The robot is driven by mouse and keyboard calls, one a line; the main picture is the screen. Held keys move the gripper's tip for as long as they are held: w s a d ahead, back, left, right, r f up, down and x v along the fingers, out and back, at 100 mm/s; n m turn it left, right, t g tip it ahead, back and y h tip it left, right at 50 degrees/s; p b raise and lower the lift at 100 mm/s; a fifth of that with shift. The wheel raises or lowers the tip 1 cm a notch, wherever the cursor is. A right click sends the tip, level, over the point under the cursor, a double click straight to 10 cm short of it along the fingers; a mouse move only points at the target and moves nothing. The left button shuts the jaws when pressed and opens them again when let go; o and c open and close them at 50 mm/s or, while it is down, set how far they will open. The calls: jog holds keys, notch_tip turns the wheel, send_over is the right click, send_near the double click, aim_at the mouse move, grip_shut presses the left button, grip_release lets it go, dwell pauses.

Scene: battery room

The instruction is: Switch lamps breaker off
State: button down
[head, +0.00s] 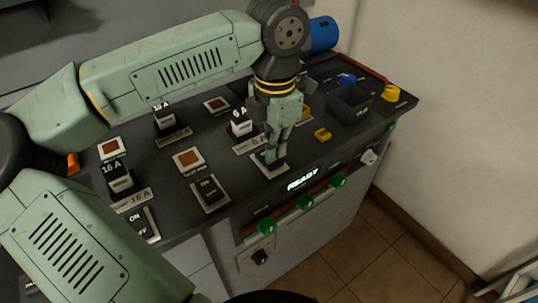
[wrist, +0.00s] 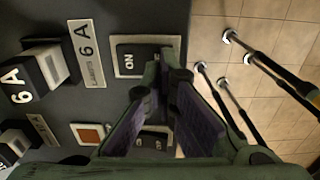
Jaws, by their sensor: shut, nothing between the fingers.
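The lamps breaker is a black rocker switch in a pale frame. In the wrist view the rocker (wrist: 129,61) shows its ON marking, beside a plate (wrist: 86,53) marked 6 A, whose small lettering seems to read lamps. In the head view its frame (head: 262,168) sits on the dark console, right of the 6 A block (head: 241,125). My gripper (head: 271,160) points down with its fingers together and empty, right over this switch. In the wrist view the fingertips (wrist: 165,72) cover the rocker's right end. I cannot tell whether they touch it or which way it is tipped.
Another rocker switch (head: 209,192) lies nearer, at lower left of my gripper. Green knobs (head: 338,180) and a READY display (head: 303,180) line the console front. A black box (head: 350,101) stands at right.

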jog(key=shift+f+b, duration=0.75)
jog(key=shift+f, duration=0.05)
jog(key=shift+r, duration=0.1)
jog(key=shift+r+p, duration=2.05)
jog(key=shift+r, duration=1.4)
